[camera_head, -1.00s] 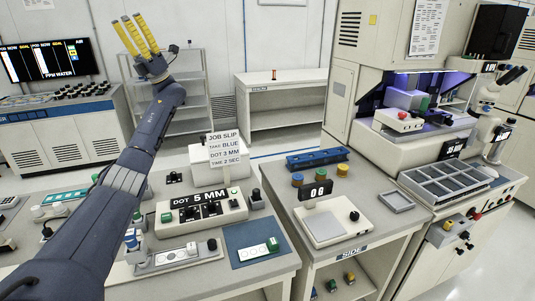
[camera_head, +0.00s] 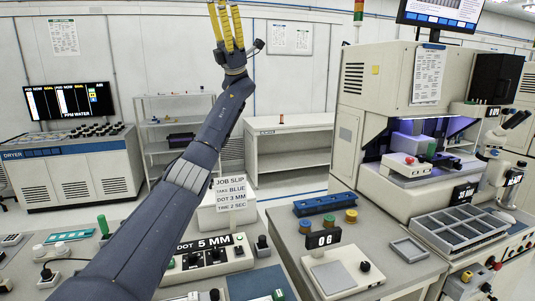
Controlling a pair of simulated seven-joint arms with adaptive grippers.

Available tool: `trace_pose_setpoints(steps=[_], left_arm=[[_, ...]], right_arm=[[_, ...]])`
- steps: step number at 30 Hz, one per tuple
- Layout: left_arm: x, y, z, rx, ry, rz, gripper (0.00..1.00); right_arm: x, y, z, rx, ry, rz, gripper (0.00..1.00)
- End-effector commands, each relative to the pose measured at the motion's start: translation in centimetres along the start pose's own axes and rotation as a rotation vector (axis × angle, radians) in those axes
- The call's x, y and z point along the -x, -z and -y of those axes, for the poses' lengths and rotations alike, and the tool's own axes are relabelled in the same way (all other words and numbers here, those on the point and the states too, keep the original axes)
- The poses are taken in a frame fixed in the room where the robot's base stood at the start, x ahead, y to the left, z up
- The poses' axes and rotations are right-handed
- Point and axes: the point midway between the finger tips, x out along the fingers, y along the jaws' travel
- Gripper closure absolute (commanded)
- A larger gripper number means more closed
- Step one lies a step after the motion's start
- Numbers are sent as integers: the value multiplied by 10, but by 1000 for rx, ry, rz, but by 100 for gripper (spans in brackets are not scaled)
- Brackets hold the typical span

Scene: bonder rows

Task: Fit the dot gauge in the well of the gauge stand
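My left gripper (camera_head: 226,8) is raised high near the top edge, its yellow fingers pointing up, apart and empty. It is far above the bench and touches nothing. A blue mat (camera_head: 247,284) shows at the bottom edge, with a small green piece (camera_head: 279,295) on it that may be the dot gauge's handle; most of it is cut off. I cannot make out the gauge stand or its well; a partly cut-off plate with a dark knob (camera_head: 214,295) sits left of the mat. My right gripper is not in view.
A control box with a "DOT 5 MM" sign (camera_head: 205,243) stands behind the mat. The job slip (camera_head: 230,193) reads take blue, dot 3 mm, time 2 sec. A scale-like box (camera_head: 333,277), blue rack (camera_head: 327,204) and empty grey tray (camera_head: 408,250) occupy the side bench.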

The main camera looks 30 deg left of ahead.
Motion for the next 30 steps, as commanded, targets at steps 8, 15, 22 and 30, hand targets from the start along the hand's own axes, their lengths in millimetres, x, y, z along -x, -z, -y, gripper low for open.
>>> trace_pose_setpoints(steps=[8, 15, 22, 30], left_arm=[[-14, 58, 23, -162, 167, -317, 46], [38, 140, 57, -417, 546, -719, 46], [172, 190, 65, -676, 1125, -1035, 46], [338, 178, 17, -851, 1834, -1180, 46]], right_arm=[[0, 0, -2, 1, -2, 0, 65], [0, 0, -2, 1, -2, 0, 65], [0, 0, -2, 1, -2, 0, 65], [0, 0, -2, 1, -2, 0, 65]])
